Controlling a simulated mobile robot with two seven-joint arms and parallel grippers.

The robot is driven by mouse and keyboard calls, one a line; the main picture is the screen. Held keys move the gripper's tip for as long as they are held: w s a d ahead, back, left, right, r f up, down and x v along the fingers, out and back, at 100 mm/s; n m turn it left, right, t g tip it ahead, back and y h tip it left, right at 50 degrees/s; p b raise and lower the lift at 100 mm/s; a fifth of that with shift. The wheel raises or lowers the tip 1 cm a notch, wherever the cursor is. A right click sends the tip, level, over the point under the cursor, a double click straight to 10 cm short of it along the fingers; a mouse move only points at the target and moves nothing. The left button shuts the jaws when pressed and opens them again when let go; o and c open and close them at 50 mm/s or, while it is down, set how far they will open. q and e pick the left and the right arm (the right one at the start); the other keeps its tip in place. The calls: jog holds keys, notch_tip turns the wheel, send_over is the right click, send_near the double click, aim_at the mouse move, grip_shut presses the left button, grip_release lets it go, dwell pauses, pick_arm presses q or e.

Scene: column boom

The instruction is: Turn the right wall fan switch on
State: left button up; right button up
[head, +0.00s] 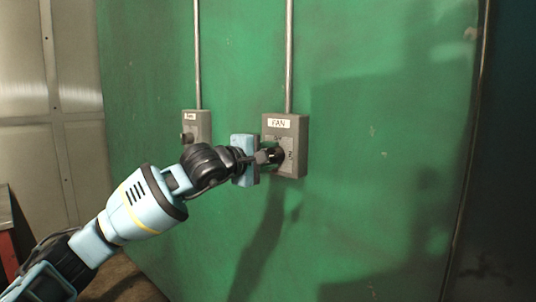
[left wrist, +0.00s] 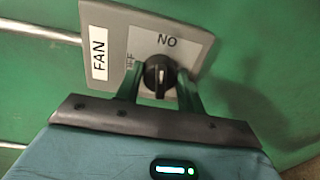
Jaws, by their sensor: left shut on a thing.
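The right fan switch (head: 298,139) is a grey box on the green wall with a white FAN label and a dark round knob (head: 279,154). My left gripper (head: 268,156) reaches it from the left, with its fingertips at the knob. In the left wrist view, the switch box (left wrist: 117,27) is tilted, and the black knob (left wrist: 160,74) sits between the two fingers of my gripper (left wrist: 160,82), which is shut on it. A pale mark on the knob points toward the bottom of that picture. ON and OFF lettering shows beside the knob, the OFF partly hidden. My right gripper is out of view.
A second, smaller-looking fan switch (head: 203,119) with a dark knob is on the wall to the left, near my forearm. Metal conduits (head: 289,55) run up from both boxes. The green wall (head: 390,200) right of the switch is bare.

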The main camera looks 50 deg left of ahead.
pick_arm(q)
jog(key=shift+m, duration=1.1)
jog(key=shift+c, duration=0.2)
jog(key=shift+o, duration=0.2)
jog(key=o, duration=1)
jog(key=shift+c, duration=0.2)
